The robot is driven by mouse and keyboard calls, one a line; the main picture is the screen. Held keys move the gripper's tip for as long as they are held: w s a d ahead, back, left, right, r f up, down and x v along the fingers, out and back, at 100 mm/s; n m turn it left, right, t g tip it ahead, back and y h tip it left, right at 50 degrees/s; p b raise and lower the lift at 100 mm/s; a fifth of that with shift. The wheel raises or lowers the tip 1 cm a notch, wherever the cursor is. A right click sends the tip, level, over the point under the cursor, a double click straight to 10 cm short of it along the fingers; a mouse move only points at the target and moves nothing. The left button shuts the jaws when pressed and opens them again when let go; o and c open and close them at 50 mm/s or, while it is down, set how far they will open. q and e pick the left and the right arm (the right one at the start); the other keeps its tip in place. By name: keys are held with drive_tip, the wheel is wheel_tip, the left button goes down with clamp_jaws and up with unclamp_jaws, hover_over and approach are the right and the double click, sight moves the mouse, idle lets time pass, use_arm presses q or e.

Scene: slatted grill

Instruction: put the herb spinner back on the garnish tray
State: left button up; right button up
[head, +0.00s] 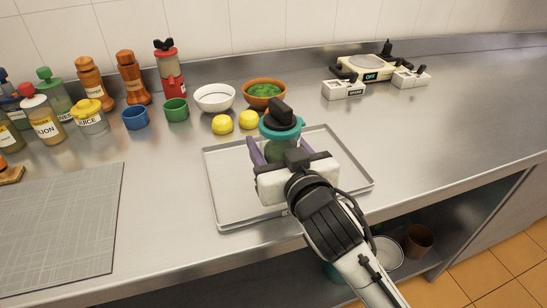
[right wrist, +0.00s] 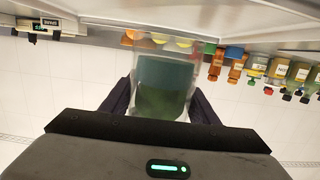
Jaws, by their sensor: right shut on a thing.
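The herb spinner (head: 281,124) has a teal lid, a black knob on top and a clear body with green inside. My right gripper (head: 280,152) is shut around its body, one finger on each side. In the right wrist view the clear body (right wrist: 163,85) sits between the dark fingers. The spinner looks roughly upright and lines up with the garnish tray (head: 225,185), a shallow metal tray, in the head view. The gripper hides its base, so I cannot tell whether it touches the tray. My left gripper is not in view.
Two lemons (head: 222,124), a white bowl (head: 214,98) and a bowl of greens (head: 264,92) stand just behind the tray. Cups and bottles stand at the left, beyond a grey board (head: 62,230). The counter right of the tray (head: 430,125) is clear.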

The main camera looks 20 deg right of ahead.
wheel_tip(320, 180, down, 3)
drive_tip(key=shift+f+b, duration=0.15)
drive_tip(key=shift+b, duration=0.15)
drive_tip(key=shift+f, duration=0.15)
drive_tip(key=o, duration=1.5)
drive_tip(key=shift+f, duration=0.1)
drive_tip(key=shift+c, duration=0.2)
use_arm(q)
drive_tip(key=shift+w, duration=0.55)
